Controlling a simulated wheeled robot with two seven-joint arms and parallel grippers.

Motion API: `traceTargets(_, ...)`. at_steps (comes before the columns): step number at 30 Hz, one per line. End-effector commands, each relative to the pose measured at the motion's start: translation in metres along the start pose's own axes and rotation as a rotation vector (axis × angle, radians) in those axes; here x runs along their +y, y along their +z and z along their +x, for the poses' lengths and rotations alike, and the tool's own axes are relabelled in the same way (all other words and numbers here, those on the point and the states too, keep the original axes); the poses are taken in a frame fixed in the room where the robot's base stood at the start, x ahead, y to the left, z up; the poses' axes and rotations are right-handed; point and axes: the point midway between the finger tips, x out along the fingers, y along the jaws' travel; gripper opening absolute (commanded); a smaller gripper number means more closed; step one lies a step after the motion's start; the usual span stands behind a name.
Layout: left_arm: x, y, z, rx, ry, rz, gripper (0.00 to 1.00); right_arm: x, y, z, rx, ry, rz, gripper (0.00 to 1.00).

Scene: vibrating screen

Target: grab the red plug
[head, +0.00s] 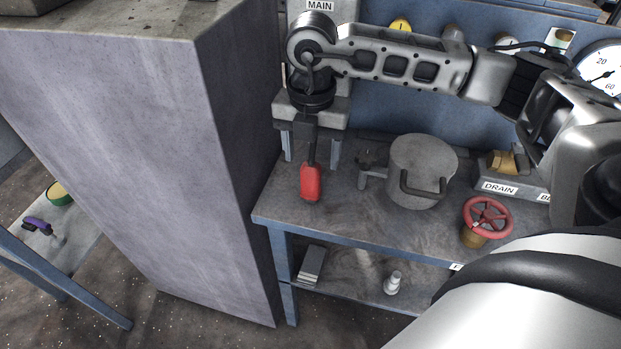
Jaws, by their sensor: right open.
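The red plug (311,184) shows near the left end of the blue-framed bench, close to its front edge. It looks upright, with a narrow dark part at its top. My right gripper (311,163) comes in from the right and points down, directly above the plug in the picture. Its jaws are open, but its dark fingers are seen nearly edge-on and overlap the plug's top. I cannot tell whether they touch it or stand around it. My left gripper is out of view.
A grey lidded pot (423,160) and a red handwheel (487,217) stand right of the plug. A tall grey block (150,140) rises to the left. A DRAIN-labelled box (510,188) sits farther right. Below, the lower shelf (350,276) holds small items.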

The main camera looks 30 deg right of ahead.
Motion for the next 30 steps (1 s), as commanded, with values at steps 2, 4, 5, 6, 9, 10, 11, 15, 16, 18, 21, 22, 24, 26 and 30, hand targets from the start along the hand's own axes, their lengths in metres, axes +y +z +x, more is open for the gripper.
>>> traceTargets(2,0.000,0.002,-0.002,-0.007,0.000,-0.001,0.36,-0.001,-0.001,0.015,0.002,-0.003,0.000,0.63)
traceTargets(4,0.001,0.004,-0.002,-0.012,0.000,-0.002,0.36,0.000,-0.001,0.025,0.002,-0.001,0.000,0.63)
traceTargets(5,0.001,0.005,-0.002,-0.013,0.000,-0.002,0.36,0.000,0.000,0.029,0.002,-0.001,-0.001,0.63)
traceTargets(6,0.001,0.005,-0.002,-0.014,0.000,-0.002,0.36,0.000,-0.001,0.032,0.002,0.000,-0.001,0.63)
traceTargets(9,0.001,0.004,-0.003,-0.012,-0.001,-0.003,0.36,0.000,0.000,0.037,0.002,0.001,-0.001,0.63)
traceTargets(10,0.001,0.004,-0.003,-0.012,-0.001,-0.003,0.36,0.001,0.000,0.038,0.002,0.001,-0.001,0.63)
traceTargets(11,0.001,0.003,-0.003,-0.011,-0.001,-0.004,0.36,0.001,0.000,0.041,0.002,0.000,-0.001,0.63)
traceTargets(15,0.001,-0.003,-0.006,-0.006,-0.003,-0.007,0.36,0.001,0.003,0.060,0.004,-0.002,-0.002,0.63)
traceTargets(16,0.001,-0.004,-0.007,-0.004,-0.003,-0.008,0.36,0.002,0.003,0.064,0.003,-0.001,-0.002,0.63)
traceTargets(18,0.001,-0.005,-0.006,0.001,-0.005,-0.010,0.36,0.002,0.003,0.076,0.004,-0.001,-0.001,0.63)
traceTargets(21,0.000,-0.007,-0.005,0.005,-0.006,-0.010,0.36,0.002,0.004,0.085,0.003,0.001,-0.001,0.63)
traceTargets(22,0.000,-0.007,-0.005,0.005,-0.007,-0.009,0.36,0.002,0.004,0.087,0.003,0.001,-0.001,0.63)
traceTargets(24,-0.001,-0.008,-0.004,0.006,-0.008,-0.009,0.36,0.002,0.004,0.089,0.002,0.002,-0.001,0.63)
traceTargets(26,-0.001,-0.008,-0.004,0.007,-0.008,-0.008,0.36,0.002,0.004,0.089,0.002,0.002,-0.001,0.63)
traceTargets(30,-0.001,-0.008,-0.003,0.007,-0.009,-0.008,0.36,0.002,0.004,0.089,0.002,0.002,-0.001,0.57)
